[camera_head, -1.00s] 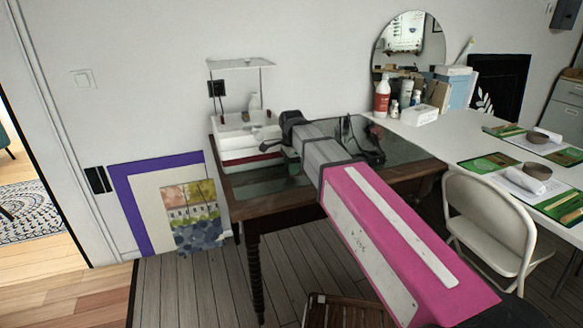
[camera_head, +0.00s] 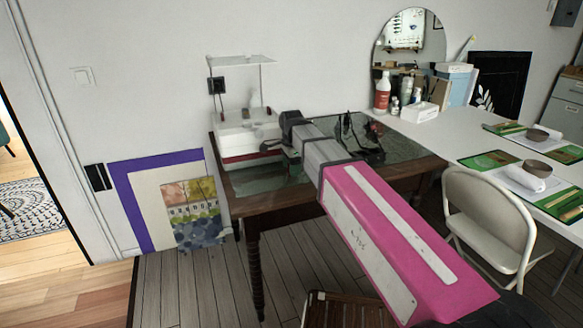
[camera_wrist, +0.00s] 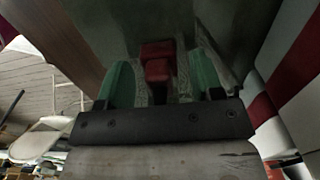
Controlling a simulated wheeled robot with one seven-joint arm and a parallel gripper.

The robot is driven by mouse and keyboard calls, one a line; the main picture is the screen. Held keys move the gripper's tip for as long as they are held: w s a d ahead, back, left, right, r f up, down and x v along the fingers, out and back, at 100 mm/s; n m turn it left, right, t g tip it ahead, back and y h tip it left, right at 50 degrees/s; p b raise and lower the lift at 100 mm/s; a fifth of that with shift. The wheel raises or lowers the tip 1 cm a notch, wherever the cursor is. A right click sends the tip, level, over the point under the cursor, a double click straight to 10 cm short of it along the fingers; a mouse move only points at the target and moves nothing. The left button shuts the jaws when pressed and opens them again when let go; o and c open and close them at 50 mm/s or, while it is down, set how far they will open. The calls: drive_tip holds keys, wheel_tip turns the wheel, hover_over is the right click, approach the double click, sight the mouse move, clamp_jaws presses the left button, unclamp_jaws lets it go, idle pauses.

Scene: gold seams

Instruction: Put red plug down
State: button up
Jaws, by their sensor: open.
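The red plug (camera_wrist: 158,62) shows in the wrist view between the two green-sided fingers of my gripper (camera_wrist: 161,78). It appears to lie on a dark, glassy surface, with gaps visible between it and the fingers. The fingers are apart, one on each side of it. In the head view my gripper (camera_head: 291,153) is low over the glass-topped wooden table (camera_head: 280,184), just right of a white and red machine. The plug cannot be made out there, hidden by my gripper and arm.
The white machine (camera_head: 245,140) stands close left of my gripper, with a clear raised plate above it. Dark tangled items (camera_head: 362,138) lie on the glass to the right. A white table (camera_head: 470,145) and a folding chair (camera_head: 487,215) stand farther right.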

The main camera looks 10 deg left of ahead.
wheel_tip(320, 180, up, 13)
idle(0.6)
